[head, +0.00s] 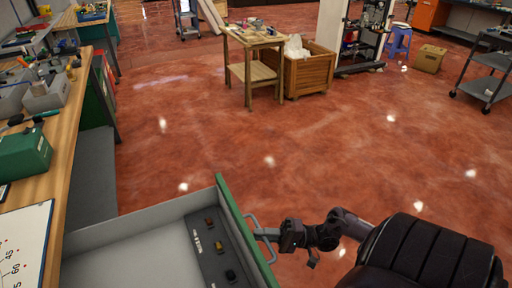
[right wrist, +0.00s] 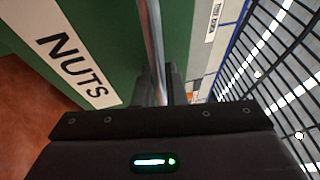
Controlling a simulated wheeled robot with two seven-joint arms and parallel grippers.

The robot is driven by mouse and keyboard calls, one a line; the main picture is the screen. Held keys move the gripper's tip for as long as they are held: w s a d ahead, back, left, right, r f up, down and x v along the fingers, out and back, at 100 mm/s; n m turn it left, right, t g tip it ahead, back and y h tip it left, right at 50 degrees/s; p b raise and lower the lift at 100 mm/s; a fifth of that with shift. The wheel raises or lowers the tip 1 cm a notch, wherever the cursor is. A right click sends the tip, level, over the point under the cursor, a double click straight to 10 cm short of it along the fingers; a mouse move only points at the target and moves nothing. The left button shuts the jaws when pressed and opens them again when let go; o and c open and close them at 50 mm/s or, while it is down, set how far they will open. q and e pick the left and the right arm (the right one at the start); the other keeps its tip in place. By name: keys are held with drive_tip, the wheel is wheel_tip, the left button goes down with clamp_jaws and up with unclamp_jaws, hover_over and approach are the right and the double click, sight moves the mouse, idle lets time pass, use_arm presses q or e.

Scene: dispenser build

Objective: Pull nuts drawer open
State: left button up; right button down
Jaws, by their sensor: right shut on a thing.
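The nuts drawer (head: 140,245) stands out from under the workbench at the lower left of the head view, with its grey inside showing. Its green front (head: 242,235) carries a white label reading NUTS (right wrist: 72,58) in the right wrist view. A metal bar handle (head: 262,232) is fixed to the front. My right gripper (head: 284,236) is shut on this handle, which runs between its fingers in the right wrist view (right wrist: 160,85). Several small dark and brown pieces lie in a grey strip in the drawer. My left gripper is not in view.
The wooden workbench (head: 62,165) along the left holds a green box (head: 25,155), grey bins and a white board with numbers. A small wooden table (head: 255,45) and a wooden crate (head: 310,70) stand far off. The red floor (head: 300,150) between is clear.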

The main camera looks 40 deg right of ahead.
drive_tip(key=shift+f, duration=0.1)
drive_tip(key=c, duration=1.8)
unclamp_jaws()
drive_tip(key=b+v, duration=0.3)
drive_tip(key=v, duration=0.5)
